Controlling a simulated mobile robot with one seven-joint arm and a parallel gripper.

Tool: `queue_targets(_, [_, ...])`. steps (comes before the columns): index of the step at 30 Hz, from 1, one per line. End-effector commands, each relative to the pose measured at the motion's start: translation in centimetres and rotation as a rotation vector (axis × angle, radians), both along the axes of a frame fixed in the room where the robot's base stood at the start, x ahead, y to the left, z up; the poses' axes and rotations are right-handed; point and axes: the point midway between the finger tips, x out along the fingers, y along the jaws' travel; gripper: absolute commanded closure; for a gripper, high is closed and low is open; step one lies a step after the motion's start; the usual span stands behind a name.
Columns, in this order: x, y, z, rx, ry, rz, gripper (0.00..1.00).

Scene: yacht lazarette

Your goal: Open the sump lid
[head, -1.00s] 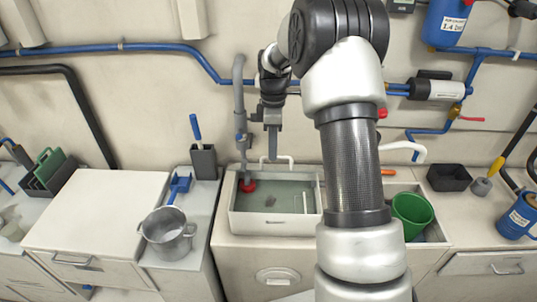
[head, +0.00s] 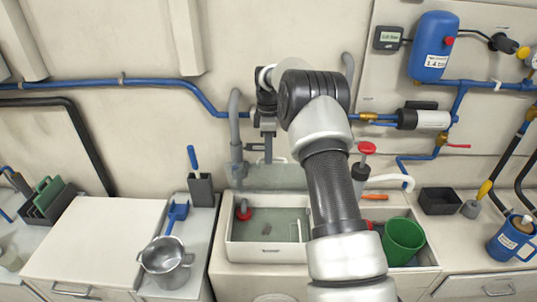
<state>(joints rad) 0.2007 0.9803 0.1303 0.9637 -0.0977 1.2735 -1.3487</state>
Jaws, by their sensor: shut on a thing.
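The sump is a white-rimmed rectangular basin (head: 268,252) on the counter, with greenish water and a red-ended fitting (head: 243,211) inside at its left. A translucent grey-green panel, which looks like the sump lid (head: 275,178), stands raised along the back of the basin. My gripper (head: 268,155) is above the basin's back edge, pointing down. It is shut on what appears to be the lid's pale handle at the top of the panel. The fingertips are small and the exact contact is hard to see. My arm hides the basin's right end.
A grey pipe (head: 235,130) rises close to the left of my gripper. A green bucket (head: 403,240) and a red-topped pump (head: 366,150) stand right of my arm. A metal pot (head: 166,262) is at left. A blue pipe (head: 165,85) runs along the wall.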

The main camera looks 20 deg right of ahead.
Motion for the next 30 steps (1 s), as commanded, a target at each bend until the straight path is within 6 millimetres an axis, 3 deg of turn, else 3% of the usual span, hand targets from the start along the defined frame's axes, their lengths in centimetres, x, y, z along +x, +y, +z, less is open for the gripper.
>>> queue_targets(1, [-0.4,-0.1,-1.1,-0.001,0.014,-0.001,1.0])
queue_targets(8, [-0.4,-0.1,-1.1,-0.001,0.016,-0.001,1.0])
queue_targets(9, [-0.4,-0.1,-1.1,-0.001,0.016,-0.001,0.86])
queue_targets(12, [-0.4,-0.1,-0.9,0.0,0.014,-0.001,0.72])
queue_targets(21, [-0.2,0.0,-0.4,0.001,0.008,0.0,0.72])
queue_targets(26, [0.0,-0.1,1.2,0.001,0.005,0.0,0.72])
queue_targets(30, [0.3,-0.1,4.2,0.0,0.002,0.0,0.72])
